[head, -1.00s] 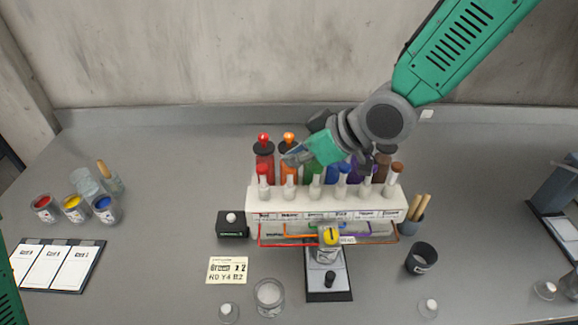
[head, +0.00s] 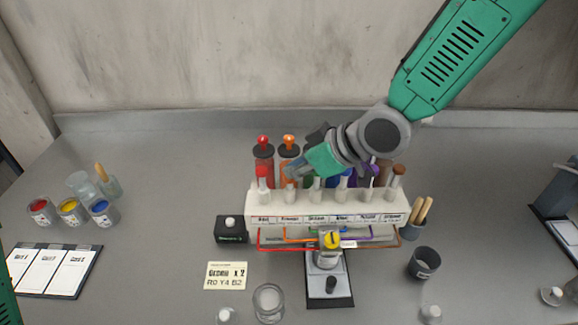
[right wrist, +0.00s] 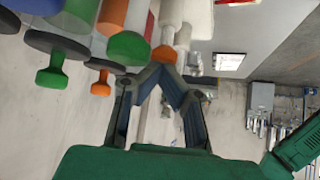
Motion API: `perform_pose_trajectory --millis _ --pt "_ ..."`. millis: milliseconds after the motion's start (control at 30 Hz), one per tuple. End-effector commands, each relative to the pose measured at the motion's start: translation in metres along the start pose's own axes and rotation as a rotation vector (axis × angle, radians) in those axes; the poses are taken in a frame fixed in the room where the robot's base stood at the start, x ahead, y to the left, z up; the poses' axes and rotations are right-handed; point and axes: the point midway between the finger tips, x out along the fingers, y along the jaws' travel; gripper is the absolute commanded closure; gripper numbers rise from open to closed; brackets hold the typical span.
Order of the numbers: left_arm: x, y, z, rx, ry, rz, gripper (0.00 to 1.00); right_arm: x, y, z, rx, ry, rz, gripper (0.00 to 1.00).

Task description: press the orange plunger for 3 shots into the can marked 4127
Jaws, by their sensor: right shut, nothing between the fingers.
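A white dispenser (head: 330,210) carries a front row of white plungers with coloured tops. The orange plunger's white stem (head: 290,195) is second from the left, with its top hidden by my right gripper (head: 291,172) in the head view. That gripper is shut and empty, its fingertips at the top. In the right wrist view the orange top (right wrist: 164,54) is just beyond the fingertips (right wrist: 160,70); I cannot tell whether they touch. My left gripper is out of view.
Tall bottles with red (head: 263,140) and orange (head: 288,141) knobs stand behind. A black box with a white button (head: 231,228), a card (head: 226,275), a glass jar (head: 268,302) and a dark cup (head: 423,262) stand around. Open paint cans (head: 70,210) are at left.

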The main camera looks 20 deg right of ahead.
Motion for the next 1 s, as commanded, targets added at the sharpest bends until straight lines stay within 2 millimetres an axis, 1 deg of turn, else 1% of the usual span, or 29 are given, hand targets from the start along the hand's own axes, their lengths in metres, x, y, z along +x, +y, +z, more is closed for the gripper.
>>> perform_pose_trajectory --millis 200,500,1000 --pt "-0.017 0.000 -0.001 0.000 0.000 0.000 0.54 -0.012 -0.001 -0.011 0.001 -0.003 -0.001 1.00" --pt "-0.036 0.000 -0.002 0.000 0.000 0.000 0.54 -0.026 -0.001 -0.026 0.001 -0.001 -0.001 1.00" --pt "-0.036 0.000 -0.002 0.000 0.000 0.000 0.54 -0.026 0.000 -0.027 0.001 -0.001 0.000 1.00"
